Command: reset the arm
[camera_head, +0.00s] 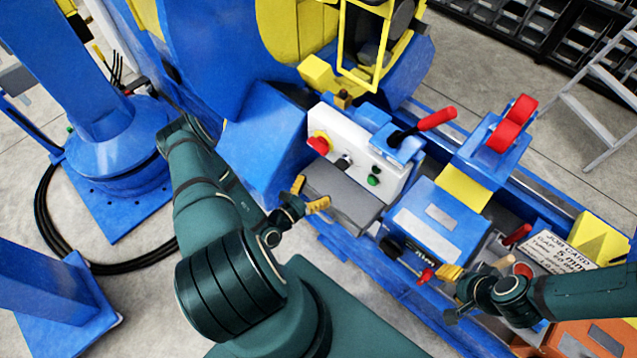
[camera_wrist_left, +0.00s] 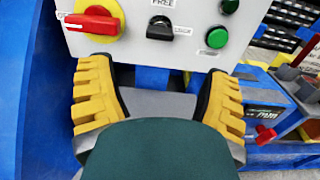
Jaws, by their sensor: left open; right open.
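A white control panel (camera_head: 362,160) carries a red rotary switch (camera_head: 320,143) on a yellow plate, a black selector (camera_head: 343,162) and green buttons (camera_head: 374,175). The left wrist view shows the red switch (camera_wrist_left: 90,20), the selector (camera_wrist_left: 160,28) under a "FREE" label, and a green button (camera_wrist_left: 218,38). A lever with a red handle (camera_head: 436,118) leans up to the right behind the panel. My left gripper (camera_head: 308,196) is open and empty in front of the panel; its yellow-padded fingers (camera_wrist_left: 160,95) are spread below the switches. My right gripper (camera_head: 452,294) is open near a red knob (camera_head: 426,275).
A blue box (camera_head: 437,228) stands right of the panel, with a job card (camera_head: 560,252) beyond it. The large blue and yellow positioner (camera_head: 300,30) rises behind. A cable (camera_head: 50,225) lies on the floor at left.

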